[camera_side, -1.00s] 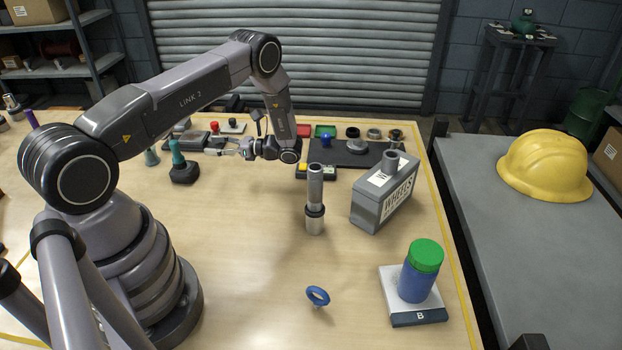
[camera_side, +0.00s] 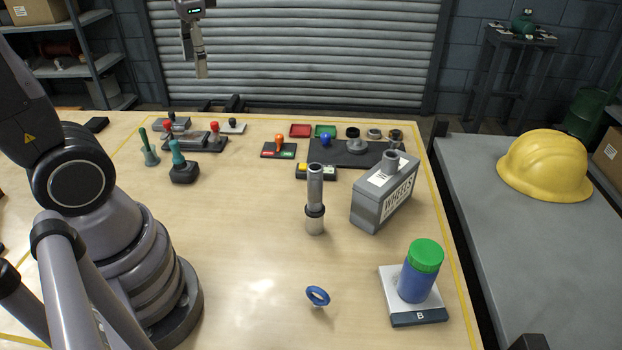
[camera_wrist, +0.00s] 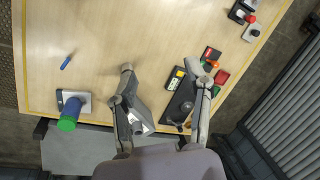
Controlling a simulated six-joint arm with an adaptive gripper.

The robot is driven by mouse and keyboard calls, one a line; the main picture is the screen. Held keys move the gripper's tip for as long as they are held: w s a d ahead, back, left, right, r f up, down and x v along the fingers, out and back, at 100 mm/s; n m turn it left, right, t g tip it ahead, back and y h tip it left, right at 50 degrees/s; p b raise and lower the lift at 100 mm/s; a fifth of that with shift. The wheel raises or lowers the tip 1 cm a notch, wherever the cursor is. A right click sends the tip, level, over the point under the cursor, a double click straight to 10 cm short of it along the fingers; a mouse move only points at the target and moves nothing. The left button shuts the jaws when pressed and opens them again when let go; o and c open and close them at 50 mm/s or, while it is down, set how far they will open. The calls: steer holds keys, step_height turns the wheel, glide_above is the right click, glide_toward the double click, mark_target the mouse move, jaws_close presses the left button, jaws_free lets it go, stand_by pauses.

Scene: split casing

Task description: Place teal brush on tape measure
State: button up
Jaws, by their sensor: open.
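No thing shows plainly as a brush or a tape measure. A teal upright handle (camera_side: 177,154) rises from a dark rounded block (camera_side: 184,174) at the left back of the table in the side view. I cannot tell whether these are the teal brush and the tape measure, or one piece. A green bell-shaped piece (camera_side: 151,150) stands just left of them. My gripper (camera_side: 201,66) hangs high above the back of the table, near the shutter. In the wrist view its two fingers (camera_wrist: 160,91) are spread wide with nothing held between them.
A grey WHEELS box (camera_side: 384,195) and an upright metal tube (camera_side: 315,200) stand right of centre. A blue jar with a green lid (camera_side: 420,272) sits on a white base. A blue ring (camera_side: 317,296) lies in front. Several knobbed pieces line the back. The left-centre tabletop is clear.

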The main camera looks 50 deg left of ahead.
steer(key=s+d+r+n+t+h, duration=0.1)
steer(key=s+d+r+t+h, duration=0.1)
steer(key=s+d+t, duration=0.3)
steer(key=shift+s+d+h, duration=0.3)
steer(key=shift+s+d, duration=0.05)
steer(key=shift+s, duration=0.4)
steer(key=shift+r, duration=0.1)
stand_by(0.5)
